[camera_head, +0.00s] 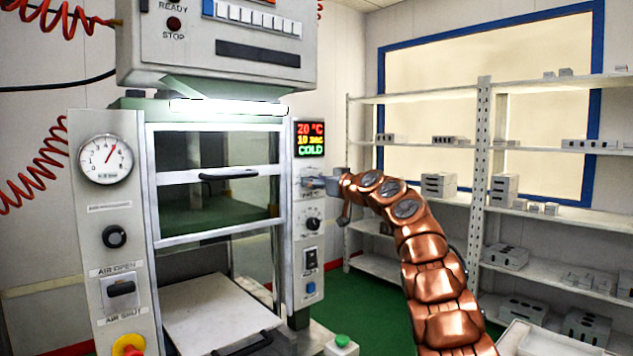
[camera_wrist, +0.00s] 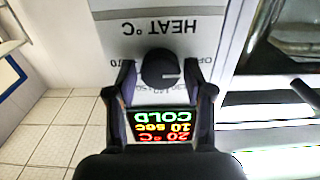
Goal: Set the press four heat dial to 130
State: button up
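The press (camera_head: 131,200) stands at the left of the head view. Its display (camera_head: 310,139) reads 20 °C, 10 sec and COLD; it shows upside down in the wrist view (camera_wrist: 162,124). The heat dial (camera_wrist: 160,68) is a dark round knob under the upside-down label HEAT °C. Its pointer setting is not readable, and in the head view my gripper mostly hides it. My gripper (camera_head: 325,183) is at the right panel, just below the display. In the wrist view my gripper (camera_wrist: 160,66) is open, one finger on each side of the knob, with gaps visible.
A second dial (camera_head: 312,224), a switch (camera_head: 311,259) and a blue button (camera_head: 310,288) sit below on the same panel. The press door has a handle (camera_head: 229,174). A pale plate (camera_head: 212,305) lies at the front. Shelves (camera_head: 482,150) with grey blocks stand at right.

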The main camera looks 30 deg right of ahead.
jog(key=c, duration=0.8)
jog(key=shift+m+b, duration=0.9)
jog(key=shift+b, duration=0.15)
jog(key=shift+r+m, duration=0.2)
jog(key=shift+m, duration=0.6)
jog(key=shift+d, duration=0.1)
